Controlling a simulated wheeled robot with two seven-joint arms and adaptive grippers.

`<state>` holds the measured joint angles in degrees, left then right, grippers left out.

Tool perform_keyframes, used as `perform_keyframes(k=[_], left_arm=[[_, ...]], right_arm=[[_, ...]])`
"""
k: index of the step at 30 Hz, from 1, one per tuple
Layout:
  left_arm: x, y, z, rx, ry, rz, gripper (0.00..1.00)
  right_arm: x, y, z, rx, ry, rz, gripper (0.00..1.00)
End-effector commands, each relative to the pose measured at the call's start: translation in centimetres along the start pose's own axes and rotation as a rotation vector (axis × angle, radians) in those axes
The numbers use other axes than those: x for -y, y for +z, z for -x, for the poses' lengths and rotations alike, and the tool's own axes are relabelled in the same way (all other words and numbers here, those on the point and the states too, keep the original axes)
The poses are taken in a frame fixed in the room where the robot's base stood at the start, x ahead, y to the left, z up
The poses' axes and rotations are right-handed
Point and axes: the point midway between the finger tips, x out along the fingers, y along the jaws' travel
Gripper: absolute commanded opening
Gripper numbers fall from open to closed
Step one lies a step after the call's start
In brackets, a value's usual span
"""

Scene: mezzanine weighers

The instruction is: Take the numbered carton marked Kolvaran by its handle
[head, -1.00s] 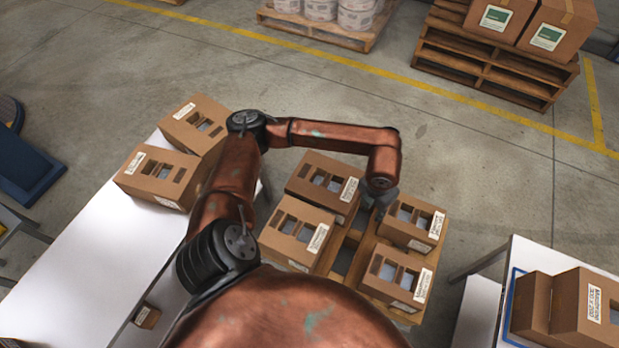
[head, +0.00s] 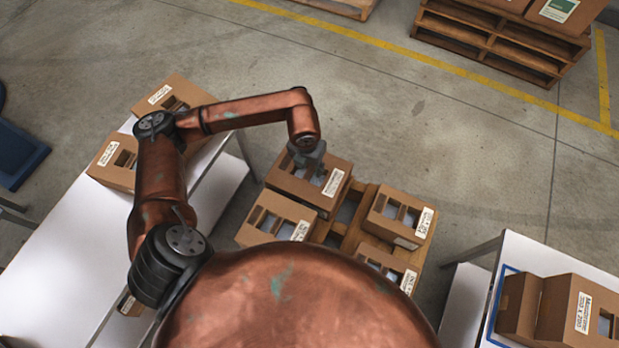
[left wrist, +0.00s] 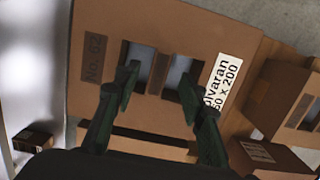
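The carton marked Kolvaran (head: 289,182) stands at the back left of a group of cartons on a wooden pallet (head: 345,236). I cannot tell how deep the fingertips are. In the head view the left gripper (head: 312,160) is over this carton. My right gripper is not in view.
Other cartons stand close by on the pallet: one in front (head: 272,222), one to the right (head: 400,214) and one at front right (head: 383,259). A white table (head: 62,245) with cartons is at left. Another table at right holds a large carton (head: 565,305).

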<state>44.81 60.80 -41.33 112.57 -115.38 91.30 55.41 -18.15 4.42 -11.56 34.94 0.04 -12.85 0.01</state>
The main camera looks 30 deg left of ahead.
Motion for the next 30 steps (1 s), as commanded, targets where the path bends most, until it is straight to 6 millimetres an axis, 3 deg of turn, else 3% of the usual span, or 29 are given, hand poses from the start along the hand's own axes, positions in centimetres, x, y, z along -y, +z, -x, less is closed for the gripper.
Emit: perform_keyframes(k=[7, 15, 24, 30], left_arm=[[-0.1, -0.5, -3.9, -0.006, 0.001, 0.001, 0.38], [-0.1, -0.4, -4.2, -0.001, 0.001, 0.000, 0.38], [0.0, -0.4, -4.2, -0.001, 0.000, -0.001, 0.17], [0.0, -0.4, -4.2, -0.001, 0.000, -0.001, 0.03]], right_arm=[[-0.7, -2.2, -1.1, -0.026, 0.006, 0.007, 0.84], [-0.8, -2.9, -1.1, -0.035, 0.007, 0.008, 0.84], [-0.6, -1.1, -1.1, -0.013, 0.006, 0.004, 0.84], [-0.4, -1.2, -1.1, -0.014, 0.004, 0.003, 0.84]])
